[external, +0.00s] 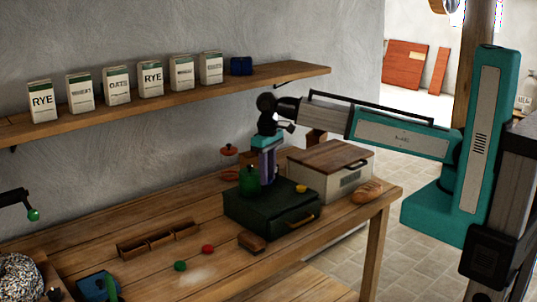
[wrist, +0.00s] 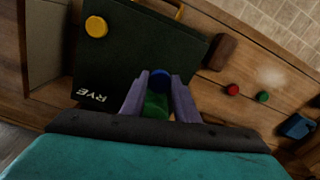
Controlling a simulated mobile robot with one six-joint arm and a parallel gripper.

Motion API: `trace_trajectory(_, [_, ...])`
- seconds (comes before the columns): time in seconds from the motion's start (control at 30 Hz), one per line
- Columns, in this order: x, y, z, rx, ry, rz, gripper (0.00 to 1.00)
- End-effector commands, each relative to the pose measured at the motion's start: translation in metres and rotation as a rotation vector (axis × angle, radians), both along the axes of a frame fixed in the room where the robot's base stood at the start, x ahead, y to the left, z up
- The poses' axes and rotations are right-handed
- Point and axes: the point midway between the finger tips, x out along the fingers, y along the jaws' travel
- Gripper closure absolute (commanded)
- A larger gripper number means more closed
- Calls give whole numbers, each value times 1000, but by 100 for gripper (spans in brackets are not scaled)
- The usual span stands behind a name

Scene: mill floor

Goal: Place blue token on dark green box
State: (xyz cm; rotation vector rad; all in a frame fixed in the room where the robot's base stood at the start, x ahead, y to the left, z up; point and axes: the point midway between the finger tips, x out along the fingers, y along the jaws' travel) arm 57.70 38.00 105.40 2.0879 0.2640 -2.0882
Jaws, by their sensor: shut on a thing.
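The dark green box (external: 270,217) stands on the wooden table; its top also shows in the wrist view (wrist: 130,50), with "RYE" lettering near one edge. My gripper (external: 268,183) points down over the box top. In the wrist view my gripper (wrist: 160,82) has its two purple fingers shut on the blue token (wrist: 160,77), which shows between the fingertips. In the external view the token is hidden. I cannot tell whether it touches the box top. A yellow token (external: 301,188) lies on the box.
A green canister (external: 250,181) stands beside my fingers. A wooden-lidded box (external: 325,180) and bread (external: 367,193) are behind and right. A brown block (external: 252,242), red token (external: 207,249) and green token (external: 180,265) lie in front. A shelf (external: 180,94) holds cartons.

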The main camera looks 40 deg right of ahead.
Motion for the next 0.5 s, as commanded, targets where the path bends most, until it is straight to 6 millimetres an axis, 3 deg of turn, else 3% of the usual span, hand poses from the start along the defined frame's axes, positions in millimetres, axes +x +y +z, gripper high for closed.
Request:
trace_trajectory(0.3, [-21,-53,12,0,0,5,93])
trace_trajectory(0.5, [-29,-75,15,0,0,8,93])
